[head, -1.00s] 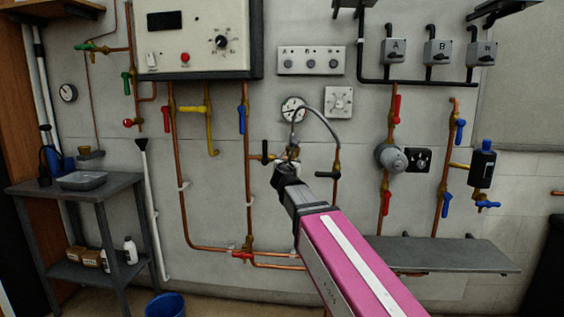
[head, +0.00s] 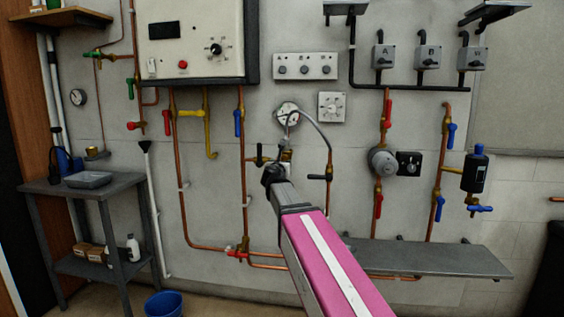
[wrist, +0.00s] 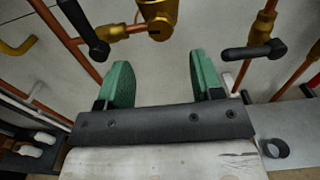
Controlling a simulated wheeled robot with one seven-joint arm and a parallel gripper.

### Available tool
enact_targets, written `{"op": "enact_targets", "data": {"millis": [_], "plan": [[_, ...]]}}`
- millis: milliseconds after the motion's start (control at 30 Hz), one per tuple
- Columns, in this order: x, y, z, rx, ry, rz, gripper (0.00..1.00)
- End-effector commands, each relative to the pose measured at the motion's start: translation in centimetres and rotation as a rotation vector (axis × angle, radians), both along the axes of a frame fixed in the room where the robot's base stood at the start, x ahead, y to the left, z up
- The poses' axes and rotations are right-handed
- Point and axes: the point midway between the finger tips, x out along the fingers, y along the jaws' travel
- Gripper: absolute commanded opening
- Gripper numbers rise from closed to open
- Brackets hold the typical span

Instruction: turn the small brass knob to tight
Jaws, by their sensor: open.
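My gripper (wrist: 163,75) is open and empty in the wrist view, its two green fingers well apart. A brass fitting (wrist: 160,18) with a rounded end is just beyond the fingers, at the top of the wrist view, apart from both. I cannot tell whether that rounded end is the small brass knob. In the head view, my gripper's dark end (head: 273,174) covers part of the brass fitting (head: 287,156) below the round gauge (head: 287,113). No knob is clear there.
A black lever (wrist: 83,28) is left of the fingers, and another black lever (wrist: 254,50) is to the right. A grey braided hose (head: 322,134) arches beside the fitting. A grey shelf (head: 430,258) juts out at lower right. A small table (head: 120,184) stands at left.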

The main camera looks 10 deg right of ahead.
Motion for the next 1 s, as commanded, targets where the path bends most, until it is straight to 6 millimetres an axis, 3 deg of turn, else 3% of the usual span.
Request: {"op": "enact_targets", "data": {"millis": [100, 333, 733, 767, 900, 1000], "plan": [[2.5, -0.6, 0.0, 0.000, 0.001, -0.001, 0.60], [6.0, -1.8, 0.1, 0.000, 0.000, 0.000, 0.60], [6.9, -2.2, 0.0, 0.001, 0.000, 0.001, 0.60], [6.9, -2.2, 0.0, 0.001, 0.000, 0.001, 0.54], [6.9, -2.2, 0.0, 0.001, 0.000, 0.001, 0.11], [6.9, -2.2, 0.0, 0.001, 0.000, 0.000, 0.11]]}}
